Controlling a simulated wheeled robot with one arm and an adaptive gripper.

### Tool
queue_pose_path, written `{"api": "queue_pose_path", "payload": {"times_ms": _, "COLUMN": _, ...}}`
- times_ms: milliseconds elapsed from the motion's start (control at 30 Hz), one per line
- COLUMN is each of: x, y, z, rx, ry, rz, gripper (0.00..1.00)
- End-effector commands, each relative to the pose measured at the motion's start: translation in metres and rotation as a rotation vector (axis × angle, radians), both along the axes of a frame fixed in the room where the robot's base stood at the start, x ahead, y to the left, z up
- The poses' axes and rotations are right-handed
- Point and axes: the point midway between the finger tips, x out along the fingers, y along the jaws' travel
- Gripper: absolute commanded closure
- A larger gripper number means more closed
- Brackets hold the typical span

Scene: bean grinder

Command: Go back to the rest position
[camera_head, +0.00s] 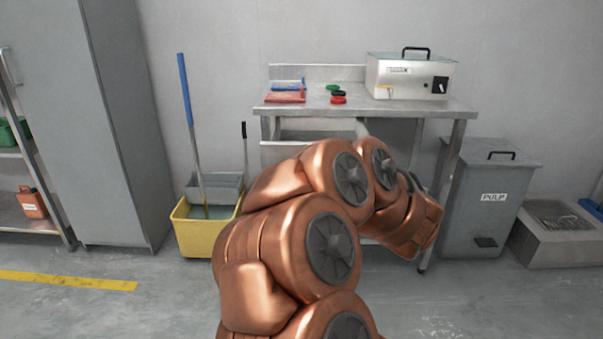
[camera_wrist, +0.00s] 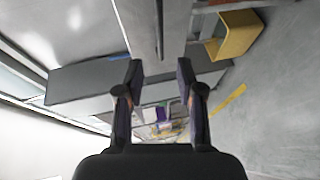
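My copper-coloured arm fills the lower middle of the head view, bent in front of the steel table (camera_head: 425,103). My gripper shows in the wrist view (camera_wrist: 160,85) with its two dark fingers apart and nothing held between them. The gripper fingers cannot be made out in the head view. The wrist view looks along the room from a tilted angle, with the yellow mop bucket (camera_wrist: 238,35) at its upper right.
On the table stand a steel machine (camera_head: 408,77), red and blue trays (camera_head: 285,97) and small red and green lids (camera_head: 338,99). A mop bucket (camera_head: 200,236) and grey cabinet (camera_head: 120,130) stand left. A PULP bin (camera_head: 484,215) stands right. Front left floor is clear.

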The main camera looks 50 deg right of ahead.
Motion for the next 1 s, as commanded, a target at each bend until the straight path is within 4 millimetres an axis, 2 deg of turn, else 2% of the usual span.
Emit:
{"api": "queue_pose_path", "payload": {"times_ms": 233, "x": 0.0, "y": 0.0, "z": 0.0, "rx": 0.0, "ry": 0.0, "rz": 0.0, "gripper": 0.63}}
{"api": "queue_pose_path", "payload": {"times_ms": 367, "x": 0.004, "y": 0.0, "z": 0.013, "rx": 0.006, "ry": 0.001, "rz": -0.019, "gripper": 0.63}}
{"api": "queue_pose_path", "payload": {"times_ms": 567, "x": 0.016, "y": -0.002, "z": 0.061, "rx": 0.057, "ry": 0.009, "rz": -0.141, "gripper": 0.63}}
{"api": "queue_pose_path", "payload": {"times_ms": 733, "x": 0.02, "y": 0.004, "z": 0.1, "rx": 0.147, "ry": 0.006, "rz": -0.278, "gripper": 0.63}}
{"api": "queue_pose_path", "payload": {"times_ms": 867, "x": 0.02, "y": 0.016, "z": 0.123, "rx": 0.24, "ry": 0.004, "rz": -0.376, "gripper": 0.63}}
{"api": "queue_pose_path", "payload": {"times_ms": 1000, "x": 0.016, "y": 0.036, "z": 0.141, "rx": 0.36, "ry": 0.014, "rz": -0.477, "gripper": 0.63}}
